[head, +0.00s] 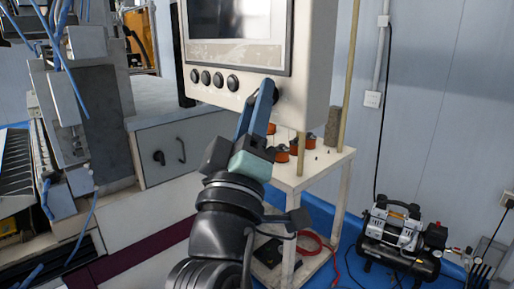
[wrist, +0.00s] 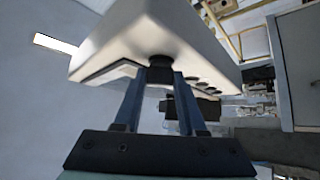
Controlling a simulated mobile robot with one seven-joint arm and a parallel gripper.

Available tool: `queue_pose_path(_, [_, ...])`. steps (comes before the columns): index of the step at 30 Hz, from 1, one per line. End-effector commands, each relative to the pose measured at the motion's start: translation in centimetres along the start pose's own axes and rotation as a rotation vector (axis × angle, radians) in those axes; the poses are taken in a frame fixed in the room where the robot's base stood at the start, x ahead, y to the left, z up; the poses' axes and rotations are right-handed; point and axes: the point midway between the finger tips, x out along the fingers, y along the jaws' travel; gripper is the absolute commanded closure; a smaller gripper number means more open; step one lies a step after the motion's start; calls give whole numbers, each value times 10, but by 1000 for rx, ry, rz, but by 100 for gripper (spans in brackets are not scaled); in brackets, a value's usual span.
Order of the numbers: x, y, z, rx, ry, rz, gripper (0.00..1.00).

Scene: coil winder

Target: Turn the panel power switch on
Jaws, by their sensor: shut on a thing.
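The control panel (head: 300,45) is a pale box with a dark screen and a row of black knobs (head: 218,80) below it. My gripper (head: 270,88) reaches up to the panel's lower right front, with its blue fingers on a black knob there, which I take as the power switch. In the wrist view the fingertips (wrist: 161,74) are on both sides of this dark round switch (wrist: 159,62), shut on it. The fingers hide most of it in the head view, and I cannot tell its turn position.
A white shelf table (head: 300,180) with several orange-and-black spools (head: 282,156) stands below and behind the panel. An air compressor (head: 398,238) is on the blue floor at right. A winder machine (head: 90,110) fills the left side.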

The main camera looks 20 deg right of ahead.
Motion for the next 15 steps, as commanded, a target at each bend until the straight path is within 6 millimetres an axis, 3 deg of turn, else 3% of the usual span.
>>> queue_pose_path(1, [-6,-8,5,20,2,21,100])
queue_pose_path(15, [-5,-10,5,198,1,198,100])
